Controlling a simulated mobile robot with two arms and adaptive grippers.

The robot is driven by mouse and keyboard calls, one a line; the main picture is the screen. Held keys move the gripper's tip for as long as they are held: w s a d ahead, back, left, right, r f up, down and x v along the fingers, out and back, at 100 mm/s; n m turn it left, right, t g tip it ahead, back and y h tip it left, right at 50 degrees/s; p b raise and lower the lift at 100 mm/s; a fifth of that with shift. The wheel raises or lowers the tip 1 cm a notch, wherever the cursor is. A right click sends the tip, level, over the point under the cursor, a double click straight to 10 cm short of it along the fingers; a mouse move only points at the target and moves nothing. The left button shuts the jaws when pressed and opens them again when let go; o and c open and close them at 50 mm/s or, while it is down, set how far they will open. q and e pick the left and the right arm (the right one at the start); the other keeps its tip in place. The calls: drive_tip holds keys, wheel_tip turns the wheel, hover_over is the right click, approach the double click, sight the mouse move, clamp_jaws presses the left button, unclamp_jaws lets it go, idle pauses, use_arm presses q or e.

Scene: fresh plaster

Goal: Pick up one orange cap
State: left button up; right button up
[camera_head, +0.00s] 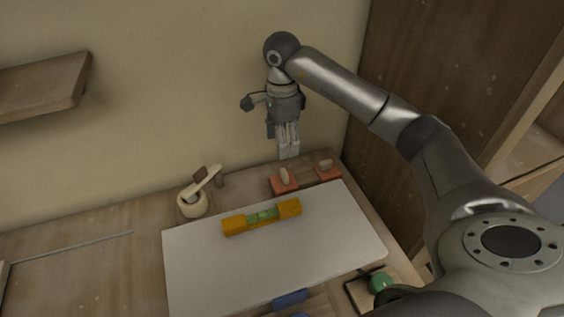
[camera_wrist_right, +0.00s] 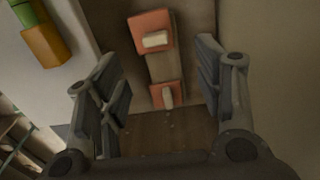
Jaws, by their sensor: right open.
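A green bar (camera_head: 263,215) lies on the white board with an orange end piece at its left (camera_head: 234,225) and another at its right (camera_head: 289,208). One orange end piece (camera_wrist_right: 46,46) also shows at the upper left of the right wrist view. Two red-orange square pieces with pale knobs, one on the left (camera_head: 283,188) and one on the right (camera_head: 327,174), sit at the back of the table. My right gripper (camera_head: 289,155) is open and empty, pointing down above the back of the table. In its wrist view both red-orange squares (camera_wrist_right: 150,22) appear between the fingers (camera_wrist_right: 165,85), apart from them.
The white board (camera_head: 225,270) covers much of the wooden table. A blue piece (camera_head: 290,298) and a green round thing (camera_head: 380,282) are at the front. A dark wooden panel (camera_head: 400,70) rises at the right.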

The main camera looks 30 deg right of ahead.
sight(282, 173)
drive_tip(key=f, duration=0.1)
drive_tip(key=f+p, duration=0.1)
drive_tip(key=s+f, duration=0.1)
drive_tip(key=f, duration=0.1)
drive_tip(key=shift+a+f, duration=0.1)
drive_tip(key=shift+a, duration=0.15)
drive_tip(key=shift+w+f, duration=0.15)
drive_tip(key=shift+f, duration=0.2)
drive_tip(key=shift+d+f+p, duration=0.1)
drive_tip(key=shift+f+p, duration=0.2)
drive_tip(key=shift+p, duration=0.05)
wheel_tip(282, 173, down, 4)
drive_tip(key=shift+r+p, duration=0.1)
drive_tip(key=shift+p, duration=0.95)
drive_tip(key=shift+f, duration=0.35)
use_arm(q)
drive_tip(key=r, duration=0.1)
drive_tip(key=s+r, duration=0.1)
drive_tip(key=r, duration=0.1)
drive_tip(key=shift+s+a+r, duration=0.2)
drive_tip(key=shift+a+r, duration=0.05)
drive_tip(key=shift+r, duration=0.1)
use_arm(e)
drive_tip(key=shift+f, duration=0.15)
drive_tip(key=shift+c, duration=0.2)
use_arm(q)
drive_tip(key=shift+s, duration=0.15)
use_arm(e)
drive_tip(key=c, duration=1)
